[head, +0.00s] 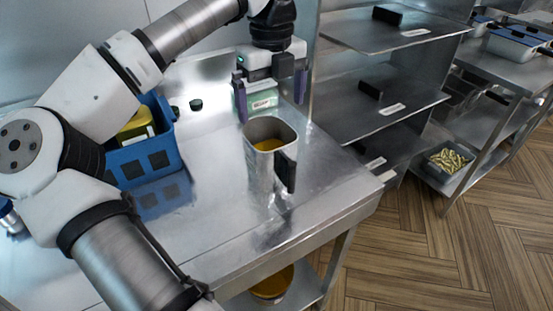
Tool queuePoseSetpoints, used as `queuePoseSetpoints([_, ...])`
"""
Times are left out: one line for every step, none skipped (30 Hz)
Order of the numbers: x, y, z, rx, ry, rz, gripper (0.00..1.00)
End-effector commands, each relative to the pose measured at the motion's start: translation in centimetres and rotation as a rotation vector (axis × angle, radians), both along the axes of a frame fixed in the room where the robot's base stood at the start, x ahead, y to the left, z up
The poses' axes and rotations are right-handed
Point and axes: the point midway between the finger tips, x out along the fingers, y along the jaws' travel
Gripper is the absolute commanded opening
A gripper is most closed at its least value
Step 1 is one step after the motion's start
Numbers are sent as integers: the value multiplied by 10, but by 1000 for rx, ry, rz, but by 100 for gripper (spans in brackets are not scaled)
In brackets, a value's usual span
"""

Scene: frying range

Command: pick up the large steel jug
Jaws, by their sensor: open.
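The large steel jug (259,166) stands upright on the steel table (217,231), towards its right end. It has a squarish open top, a dark handle on its right side, and something yellow-orange inside. My gripper (271,105) is above and just behind the jug's rim in the head view, pointing down. Its two purple-grey fingers are spread apart and nothing is between them that I can see held. Whether the fingers are level with the rim or higher, I cannot tell.
A blue crate (133,168) with yellow and green items stands left on the table, near my arm. Small dark lids (195,104) lie at the back. Steel shelves (385,100) stand to the right.

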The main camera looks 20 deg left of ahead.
Motion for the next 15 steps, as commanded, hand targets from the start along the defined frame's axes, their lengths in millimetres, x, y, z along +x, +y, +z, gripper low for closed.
queuePoseSetpoints([-1,0,-10,-3,2,-2,100])
queuePoseSetpoints([-1,0,-16,-4,3,-2,100])
queuePoseSetpoints([-1,0,-24,-4,2,-2,100])
queuePoseSetpoints([-1,-1,-30,-5,1,-3,100])
queuePoseSetpoints([-1,-1,-35,-5,1,-3,100])
queuePoseSetpoints([0,-1,-41,-4,2,-3,100])
queuePoseSetpoints([0,-1,-45,-4,1,-3,100])
queuePoseSetpoints([0,-1,-49,-5,0,-3,100])
queuePoseSetpoints([0,-1,-53,-4,-1,-4,100])
queuePoseSetpoints([0,-1,-55,-3,-1,-4,100])
queuePoseSetpoints([0,-1,-57,-3,-1,-3,100])
queuePoseSetpoints([0,-1,-59,-3,-1,-3,100])
queuePoseSetpoints([-1,-1,-60,-3,-1,-3,100])
queuePoseSetpoints([-1,-2,-62,-4,-1,-3,100])
queuePoseSetpoints([-2,-2,-66,-6,1,-4,100])
